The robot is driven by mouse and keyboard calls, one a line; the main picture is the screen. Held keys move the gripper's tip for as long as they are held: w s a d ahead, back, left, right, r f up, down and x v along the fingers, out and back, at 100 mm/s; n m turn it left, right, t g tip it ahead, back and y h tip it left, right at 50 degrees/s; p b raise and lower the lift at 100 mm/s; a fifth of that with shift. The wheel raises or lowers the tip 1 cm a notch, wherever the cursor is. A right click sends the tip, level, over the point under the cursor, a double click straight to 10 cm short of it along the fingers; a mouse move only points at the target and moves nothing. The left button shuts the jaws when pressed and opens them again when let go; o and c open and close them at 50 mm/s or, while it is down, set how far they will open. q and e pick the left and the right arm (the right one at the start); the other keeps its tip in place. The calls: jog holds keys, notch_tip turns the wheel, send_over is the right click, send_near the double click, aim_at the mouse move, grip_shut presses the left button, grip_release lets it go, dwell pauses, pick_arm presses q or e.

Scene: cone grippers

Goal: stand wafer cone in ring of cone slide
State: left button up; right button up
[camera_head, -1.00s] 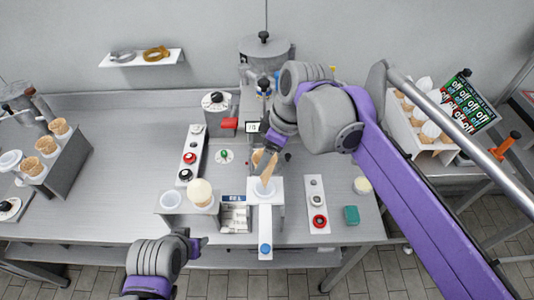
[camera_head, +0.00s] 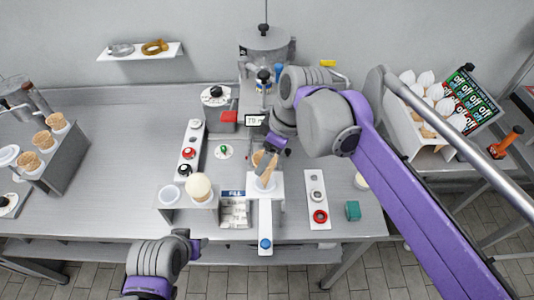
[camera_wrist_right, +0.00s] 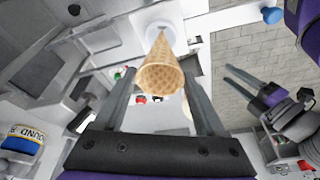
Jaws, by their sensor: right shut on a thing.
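The wafer cone (camera_head: 259,158) is in my right gripper (camera_head: 265,164), over the white cone slide (camera_head: 265,222). In the right wrist view the cone (camera_wrist_right: 159,78) sits between the two fingers of my right gripper (camera_wrist_right: 160,92), wide mouth toward the camera, its narrow end toward the slide's white ring (camera_wrist_right: 165,34). The cone hides its own tip, so I cannot tell whether it is inside the ring. My left gripper (camera_head: 200,243) is empty at the front edge, low left of the slide; its fingers look apart in the right wrist view (camera_wrist_right: 238,83).
A holder with a scoop-topped cone (camera_head: 198,187) stands left of the slide. A button panel (camera_head: 318,199) and a green block (camera_head: 353,211) are to the right. A dispenser machine (camera_head: 265,55) stands behind. Cone racks stand at the far left (camera_head: 62,162) and right (camera_head: 405,128).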

aim_at(267, 173)
pick_arm(q)
jog(key=shift+s+f+b, duration=0.25)
jog(key=shift+f+b, duration=0.3)
jog(key=shift+f, duration=0.15)
jog(key=shift+s+f+b, duration=0.2)
jog(key=shift+f+b, duration=0.3)
jog(key=shift+f, duration=0.25)
jog(key=shift+s+f+b, duration=0.25)
jog(key=shift+f+b, duration=0.3)
jog(key=shift+f, duration=0.15)
pick_arm(e)
jog(key=shift+f, duration=3.3)
jog(key=o, duration=0.8)
jog(key=v, duration=1)
jog(key=shift+d+r+p, duration=0.15)
jog(key=shift+r+p, duration=0.25)
pick_arm(q)
jog(key=shift+w+r, duration=0.1)
jog(key=shift+r, duration=0.35)
